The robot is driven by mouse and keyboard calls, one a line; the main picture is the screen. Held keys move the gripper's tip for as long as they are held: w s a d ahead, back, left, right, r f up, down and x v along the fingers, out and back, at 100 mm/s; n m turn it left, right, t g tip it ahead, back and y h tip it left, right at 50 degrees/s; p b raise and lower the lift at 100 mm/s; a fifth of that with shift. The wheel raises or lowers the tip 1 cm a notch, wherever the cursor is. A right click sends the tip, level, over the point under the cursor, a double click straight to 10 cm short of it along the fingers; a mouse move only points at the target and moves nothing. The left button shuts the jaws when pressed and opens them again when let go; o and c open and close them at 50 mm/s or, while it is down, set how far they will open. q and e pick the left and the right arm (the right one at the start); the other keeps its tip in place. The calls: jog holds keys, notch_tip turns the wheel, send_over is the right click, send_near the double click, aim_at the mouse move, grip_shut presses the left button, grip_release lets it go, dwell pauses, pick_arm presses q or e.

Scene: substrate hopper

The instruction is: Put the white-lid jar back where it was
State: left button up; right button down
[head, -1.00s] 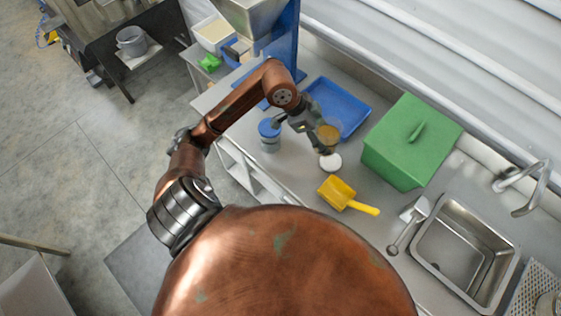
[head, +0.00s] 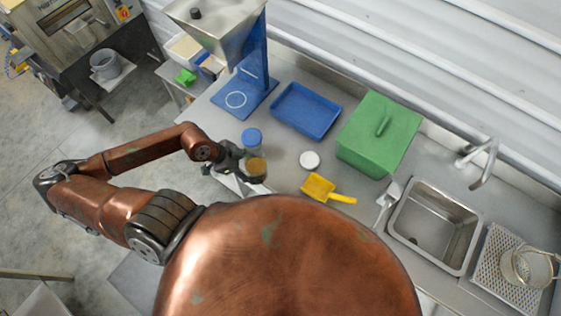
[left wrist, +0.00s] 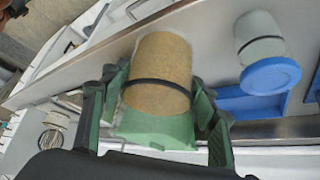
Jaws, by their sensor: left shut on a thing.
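My left gripper (head: 238,163) is shut on a jar with tan contents (head: 257,168) and no lid visible on its top. The left wrist view shows the jar (left wrist: 160,75) between the fingers (left wrist: 160,105), with a dark band around it. The jar is at the counter's front edge; whether its base touches the counter is unclear. A blue-lid jar (head: 251,137) stands just behind the held jar, and also shows in the left wrist view (left wrist: 268,76). My right gripper is not in view.
A blue tray (head: 306,110), a green box (head: 379,136) and a hopper on a blue stand (head: 252,60) stand farther back. A yellow scoop (head: 319,187) lies in front of the white lid. A sink (head: 434,226) is at the right. Counter between blue-lid jar and white lid is clear.

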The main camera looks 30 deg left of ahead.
pick_arm(q)
jog(key=w+f, duration=0.3)
jog(key=w, duration=0.1)
jog(key=w+d+f, duration=0.1)
jog(key=w+f, duration=0.2)
jog(key=w, duration=0.1)
jog(key=w+d+f+p, duration=0.1)
jog(key=w+f, duration=0.2)
jog(key=w, duration=0.2)
jog(key=shift+d+f, duration=0.1)
jog(key=shift+d, duration=0.15)
jog(key=shift+w+f+p, duration=0.1)
jog(key=shift+f+p, duration=0.25)
jog(key=shift+f, duration=1.4)
jog(key=shift+f, duration=0.15)
jog(key=o, duration=1.3)
jog(key=shift+o, duration=1)
